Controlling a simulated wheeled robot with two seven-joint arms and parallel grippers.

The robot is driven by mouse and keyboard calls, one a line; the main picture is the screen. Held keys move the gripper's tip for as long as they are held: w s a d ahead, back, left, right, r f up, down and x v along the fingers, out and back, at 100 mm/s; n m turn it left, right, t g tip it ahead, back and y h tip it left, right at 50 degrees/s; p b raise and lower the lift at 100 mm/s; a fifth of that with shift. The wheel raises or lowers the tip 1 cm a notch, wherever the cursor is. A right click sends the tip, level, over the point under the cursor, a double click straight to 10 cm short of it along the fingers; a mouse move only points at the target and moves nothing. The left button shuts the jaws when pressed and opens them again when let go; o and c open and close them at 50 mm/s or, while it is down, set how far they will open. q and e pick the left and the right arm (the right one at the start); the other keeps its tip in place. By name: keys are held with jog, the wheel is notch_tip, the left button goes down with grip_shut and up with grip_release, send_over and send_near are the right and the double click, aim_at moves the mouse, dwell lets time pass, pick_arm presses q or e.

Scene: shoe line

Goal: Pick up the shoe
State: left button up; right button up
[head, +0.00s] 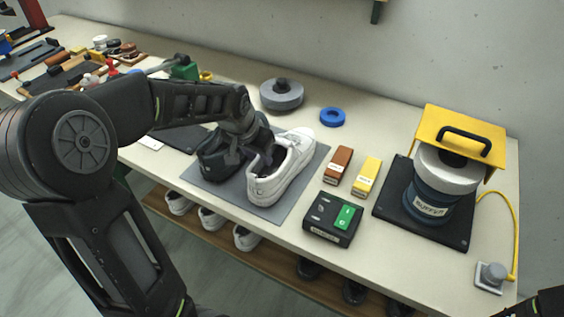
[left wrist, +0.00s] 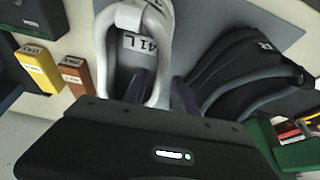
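A white shoe (head: 284,168) stands on a grey mat (head: 303,188), its toe pointing away to the upper right. A black shoe (head: 216,158) stands close to its left on the same mat. My left gripper (head: 250,152) is down at the near side of the white shoe's opening. In the left wrist view the white shoe (left wrist: 163,22) shows its collar and a size label inside. The two dark fingers (left wrist: 163,92) are apart, with the white collar edge between them. The black shoe (left wrist: 240,75) lies right of them. Whether the fingers touch the collar is unclear.
Right of the mat are a brown box (head: 339,166), a yellow box (head: 366,176) and a black device with a green switch (head: 333,219). A yellow-topped machine (head: 447,170) stands further right. A grey disc (head: 281,95) and blue ring (head: 332,117) lie behind. White shoes (head: 211,219) sit on a lower shelf.

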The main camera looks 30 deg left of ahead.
pick_arm(q)
jog(key=shift+c, duration=0.5)
grip_shut()
dwell(1.1)
